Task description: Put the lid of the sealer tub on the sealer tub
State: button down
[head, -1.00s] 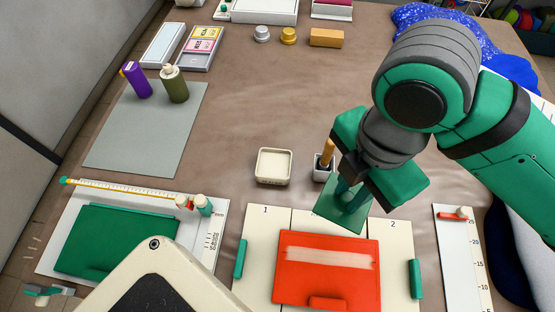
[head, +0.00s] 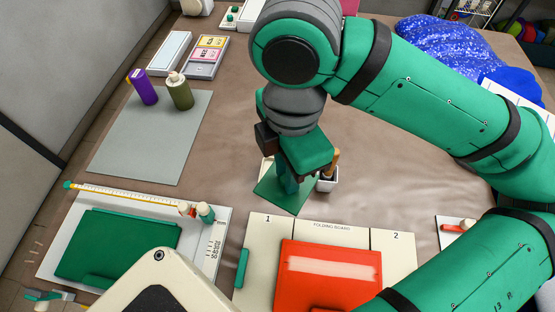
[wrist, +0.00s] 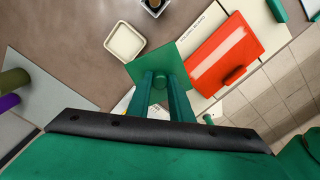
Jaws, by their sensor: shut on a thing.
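The sealer tub (wrist: 125,41) is a cream, square, open tray, seen whole in the wrist view. In the head view my arm and the lid hide nearly all of it. The lid (head: 272,202) is a flat dark green square with a knob. It also shows in the wrist view (wrist: 183,60), where its corner lies close to the tub's lower right corner. My gripper (wrist: 160,85) is shut on the lid's knob and holds the lid flat, seemingly raised above the table. The exact height is hard to tell.
A small pot with a brush (head: 328,182) stands just right of the lid. The folding board (head: 262,232) with a red folder (head: 330,275) lies in front. A grey mat (head: 145,145) with purple and olive bottles is at the left.

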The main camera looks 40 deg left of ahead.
jog(key=w+a+f, duration=0.2)
jog(key=w+a, duration=0.1)
jog(key=a, duration=0.1)
jog(key=shift+w+a+f, duration=0.1)
jog(key=shift+w+f, duration=0.2)
jog(key=shift+f, duration=0.1)
jog(key=w+a+f, duration=0.1)
jog(key=f, duration=0.1)
jog(key=w+a+f, duration=0.1)
jog(key=f, duration=0.2)
jog(key=w+a+f, duration=0.1)
jog(key=f, duration=0.1)
jog(key=shift+a+f, duration=0.2)
jog(key=shift+s+f, duration=0.1)
jog(key=shift+f, duration=0.4)
jog(key=shift+f, duration=0.6)
jog(key=c, duration=1.6)
grip_release()
jog(key=shift+r, duration=0.1)
